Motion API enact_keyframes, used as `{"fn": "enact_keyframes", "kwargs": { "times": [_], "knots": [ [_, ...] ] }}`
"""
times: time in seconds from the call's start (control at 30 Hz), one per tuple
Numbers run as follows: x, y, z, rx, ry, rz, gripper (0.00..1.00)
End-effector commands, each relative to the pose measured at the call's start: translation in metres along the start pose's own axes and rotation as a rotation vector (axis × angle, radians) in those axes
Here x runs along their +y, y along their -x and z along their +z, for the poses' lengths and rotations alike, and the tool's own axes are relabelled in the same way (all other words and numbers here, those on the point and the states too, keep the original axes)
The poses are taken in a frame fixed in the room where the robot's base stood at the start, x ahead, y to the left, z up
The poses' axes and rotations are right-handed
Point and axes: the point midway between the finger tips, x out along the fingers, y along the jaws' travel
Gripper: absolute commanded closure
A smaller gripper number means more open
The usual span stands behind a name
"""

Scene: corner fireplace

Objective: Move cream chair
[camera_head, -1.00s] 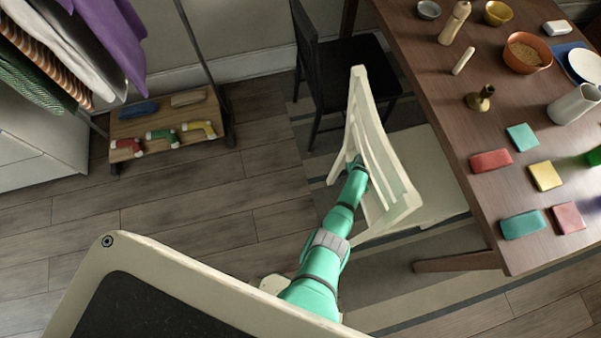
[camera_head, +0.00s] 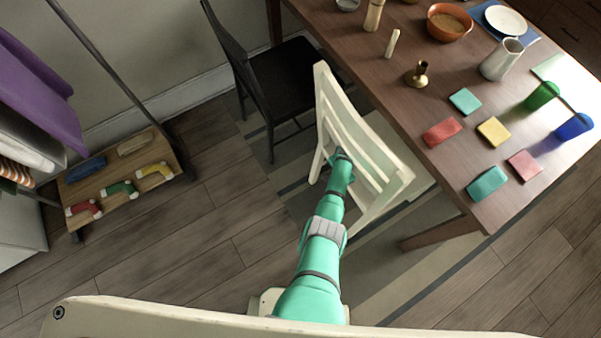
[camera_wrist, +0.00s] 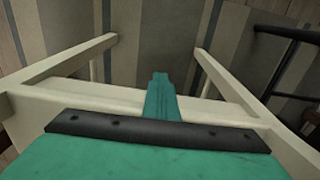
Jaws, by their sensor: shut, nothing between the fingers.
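The cream chair (camera_head: 372,157) stands upright at the near long side of the wooden table (camera_head: 392,88). Its slatted back faces me, and part of its seat is hidden by the back and under the table. My green arm reaches forward to the chair back. My gripper (camera_head: 340,160) is at the slats, shut with nothing held. In the wrist view my gripper (camera_wrist: 160,78) shows its fingers together over a cream rail of the chair (camera_wrist: 90,95). I cannot tell whether they touch it.
A black chair (camera_head: 275,80) stands just left of the cream one. A clothes rack with a low shoe shelf (camera_head: 120,178) is at left. The table holds a bowl (camera_head: 449,22), a pitcher (camera_head: 502,60) and several coloured pads. Bare floor lies right of the table leg.

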Motion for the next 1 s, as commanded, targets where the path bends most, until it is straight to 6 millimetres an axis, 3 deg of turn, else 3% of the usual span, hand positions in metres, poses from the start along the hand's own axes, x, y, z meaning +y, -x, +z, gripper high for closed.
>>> {"fn": "enact_keyframes", "kwargs": {
  "times": [0.17,0.37,1.0],
  "knots": [
    [-0.001,0.001,0.004,0.004,0.0,-0.002,1.0],
    [-0.003,0.0,0.033,0.002,-0.001,0.0,1.0],
    [-0.003,0.09,0.032,0.001,-0.007,-0.001,1.0]
  ]
}}
